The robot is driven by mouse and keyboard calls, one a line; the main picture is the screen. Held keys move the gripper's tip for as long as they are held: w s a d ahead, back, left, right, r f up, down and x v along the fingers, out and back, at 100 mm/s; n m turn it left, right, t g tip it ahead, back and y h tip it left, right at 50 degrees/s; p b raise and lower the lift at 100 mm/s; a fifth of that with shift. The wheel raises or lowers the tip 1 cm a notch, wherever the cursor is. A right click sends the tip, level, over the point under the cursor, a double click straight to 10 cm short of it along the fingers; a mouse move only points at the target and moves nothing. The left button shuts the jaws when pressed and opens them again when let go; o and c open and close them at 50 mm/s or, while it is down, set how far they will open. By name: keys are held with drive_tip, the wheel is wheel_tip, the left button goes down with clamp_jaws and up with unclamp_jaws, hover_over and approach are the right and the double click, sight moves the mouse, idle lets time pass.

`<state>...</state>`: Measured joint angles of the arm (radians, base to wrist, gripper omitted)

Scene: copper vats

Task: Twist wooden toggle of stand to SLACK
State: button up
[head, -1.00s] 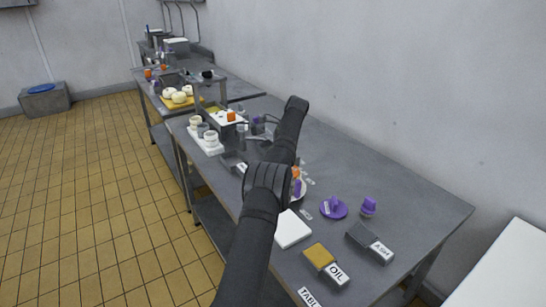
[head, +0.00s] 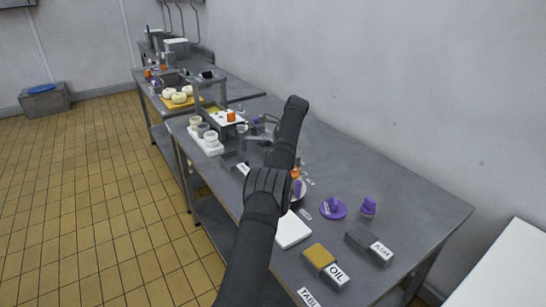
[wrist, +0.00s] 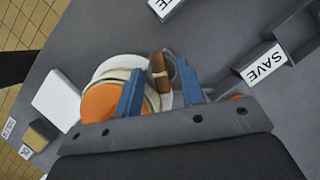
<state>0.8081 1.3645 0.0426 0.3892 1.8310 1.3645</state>
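In the wrist view a small brown wooden toggle (wrist: 160,72) stands upright between the two blue fingers of my gripper (wrist: 162,88). The fingers are apart, one on each side of it, with a visible gap at each side. The stand under the toggle is mostly hidden by the gripper; only pale and grey parts show around it. I cannot read any SLACK mark. In the head view my dark arm covers the toggle and most of the gripper.
An orange disc with a white rim (wrist: 108,95) lies close beside the left finger. A grey tray labelled SAVE (wrist: 264,64) is at the right. A white board (head: 292,230), an OIL block (head: 326,263) and a purple dish (head: 333,209) lie on the grey table (head: 405,190).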

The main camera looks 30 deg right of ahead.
drive_tip(key=shift+m, duration=0.3)
drive_tip(key=m+t+h, duration=0.1)
drive_tip(key=m, duration=0.3)
drive_tip(key=shift+s+a, duration=0.15)
drive_tip(key=m+h, duration=0.1)
drive_tip(key=m, duration=0.2)
drive_tip(key=m+t+h, duration=0.1)
drive_tip(key=m, duration=0.2)
drive_tip(key=shift+a+h, duration=0.15)
drive_tip(key=shift+h, duration=0.15)
drive_tip(key=a+v, duration=0.1)
drive_tip(key=v, duration=1.7)
drive_tip(key=s+a+n+g+h, duration=0.1)
drive_tip(key=s+n, duration=0.8)
drive_tip(key=n, duration=0.6)
drive_tip(key=s+a+n+g+h, duration=0.1)
drive_tip(key=s+n+g, duration=0.1)
drive_tip(key=s+n, duration=0.7)
drive_tip(key=n, duration=0.6)
drive_tip(key=shift+a+n+g, duration=0.3)
drive_tip(key=shift+n, duration=0.1)
